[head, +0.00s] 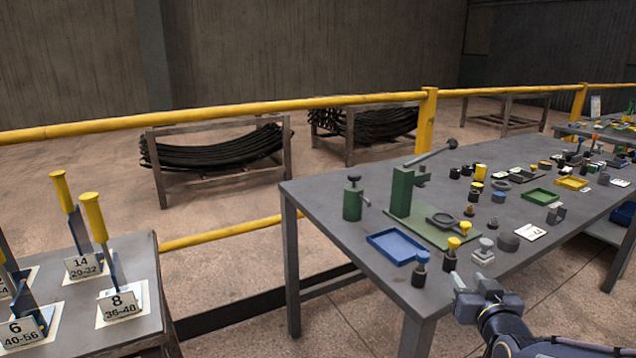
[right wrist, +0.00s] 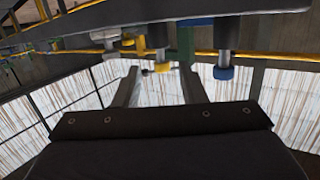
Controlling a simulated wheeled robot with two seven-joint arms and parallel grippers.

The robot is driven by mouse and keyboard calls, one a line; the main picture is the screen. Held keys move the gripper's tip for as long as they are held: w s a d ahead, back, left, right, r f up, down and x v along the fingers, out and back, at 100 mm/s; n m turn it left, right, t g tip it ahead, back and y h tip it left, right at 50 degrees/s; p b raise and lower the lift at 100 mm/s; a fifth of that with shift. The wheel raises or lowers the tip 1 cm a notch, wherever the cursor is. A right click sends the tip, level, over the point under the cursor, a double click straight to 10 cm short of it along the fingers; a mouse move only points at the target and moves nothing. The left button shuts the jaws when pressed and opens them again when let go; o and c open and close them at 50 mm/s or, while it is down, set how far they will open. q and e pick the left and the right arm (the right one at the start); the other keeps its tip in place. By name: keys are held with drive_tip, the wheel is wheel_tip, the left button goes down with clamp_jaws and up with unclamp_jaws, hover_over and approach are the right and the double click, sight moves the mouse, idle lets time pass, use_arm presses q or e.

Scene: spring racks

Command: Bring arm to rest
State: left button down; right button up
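My right gripper (head: 468,287) shows at the lower middle of the head view, beside the front edge of the grey table (head: 330,200). In the right wrist view its two fingers (right wrist: 158,88) stand apart with nothing held between them; a small yellow-topped piece (right wrist: 163,67) shows in the gap, apart from them. My left gripper is not in view.
The table holds a blue tray (head: 397,246), a green lever press (head: 403,192) and several small knobs near my right gripper. A grey stand with yellow-handled tools (head: 95,215) is at left. A yellow rail (head: 300,104) runs behind. Floor shows between stand and table.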

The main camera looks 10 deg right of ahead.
drive_tip(key=s+a+f+g+y, duration=0.4)
drive_tip(key=s+a, duration=0.4)
drive_tip(key=s, duration=0.6)
drive_tip(key=s+a+f+g+y, duration=0.25)
drive_tip(key=s+a+g, duration=0.4)
drive_tip(key=s, duration=0.65)
wheel_tip(320, 180, up, 20)
drive_tip(key=p, duration=2.1)
drive_tip(key=shift+a+r+n, duration=0.2)
drive_tip(key=shift+a+n, duration=0.05)
drive_tip(key=shift+n, duration=0.05)
drive_tip(key=shift+w, duration=0.1)
